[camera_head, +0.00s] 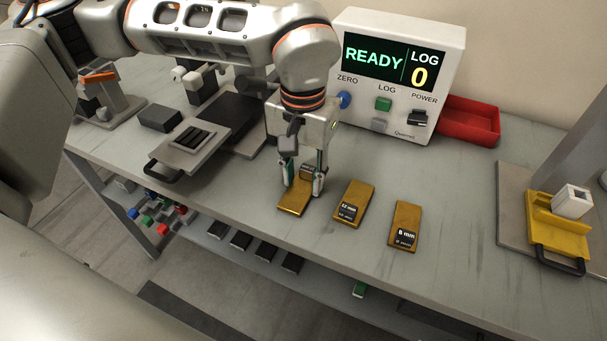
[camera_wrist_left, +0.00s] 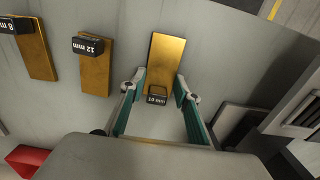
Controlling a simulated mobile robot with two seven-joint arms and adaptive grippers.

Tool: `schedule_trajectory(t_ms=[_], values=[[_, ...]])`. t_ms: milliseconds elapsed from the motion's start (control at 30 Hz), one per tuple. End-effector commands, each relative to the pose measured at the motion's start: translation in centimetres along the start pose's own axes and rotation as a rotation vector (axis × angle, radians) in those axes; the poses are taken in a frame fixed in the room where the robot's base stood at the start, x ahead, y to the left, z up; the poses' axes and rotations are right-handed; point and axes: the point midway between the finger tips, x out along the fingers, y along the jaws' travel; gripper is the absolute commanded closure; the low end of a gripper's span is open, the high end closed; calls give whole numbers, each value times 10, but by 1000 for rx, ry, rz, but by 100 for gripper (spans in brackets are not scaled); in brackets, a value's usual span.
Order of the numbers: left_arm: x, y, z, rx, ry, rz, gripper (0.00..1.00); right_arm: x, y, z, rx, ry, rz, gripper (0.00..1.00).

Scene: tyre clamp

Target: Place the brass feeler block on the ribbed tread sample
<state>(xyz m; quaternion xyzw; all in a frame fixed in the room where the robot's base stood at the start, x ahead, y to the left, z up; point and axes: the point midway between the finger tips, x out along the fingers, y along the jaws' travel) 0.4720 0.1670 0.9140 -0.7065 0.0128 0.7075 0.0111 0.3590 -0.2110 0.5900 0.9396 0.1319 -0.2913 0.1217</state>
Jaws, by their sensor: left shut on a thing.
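The brass feeler block (camera_head: 293,199) is a flat gold bar with a dark labelled end, on the bench. The block appears to be still on the bench. The ribbed tread sample (camera_head: 195,138) has black ribs on a grey plate with a black handle, left of the gripper. Part of it shows at the right of the left wrist view (camera_wrist_left: 304,113). My right gripper is not in view.
Two more brass blocks, marked 12 mm (camera_head: 355,199) and seemingly 8 mm (camera_head: 405,222), lie to the right. A white READY console (camera_head: 395,95) and red tray (camera_head: 468,118) stand behind. A yellow fixture (camera_head: 556,232) is far right. The front bench edge is close.

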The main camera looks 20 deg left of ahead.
Motion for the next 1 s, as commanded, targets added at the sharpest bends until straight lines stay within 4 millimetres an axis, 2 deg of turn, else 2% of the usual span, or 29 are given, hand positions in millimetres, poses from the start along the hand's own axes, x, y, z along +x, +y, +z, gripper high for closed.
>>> schedule_trajectory(t_ms=[233, 267, 300, 333, 733, 867, 1000], values=[[2, 0, 0, 0, 0, 0, 93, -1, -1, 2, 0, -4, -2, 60], [2, 0, 0, 0, 0, 0, 66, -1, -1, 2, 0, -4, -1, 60], [2, 0, 0, 0, 1, 0, 56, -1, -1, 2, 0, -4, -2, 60], [2, 0, 0, 0, 1, 0, 52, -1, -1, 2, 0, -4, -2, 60], [-2, 0, 0, 0, 3, 1, 52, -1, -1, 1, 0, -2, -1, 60], [-19, 0, -1, 0, 8, 0, 52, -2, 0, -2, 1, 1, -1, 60], [-48, 0, -1, 0, 8, 1, 52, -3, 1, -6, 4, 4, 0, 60]])
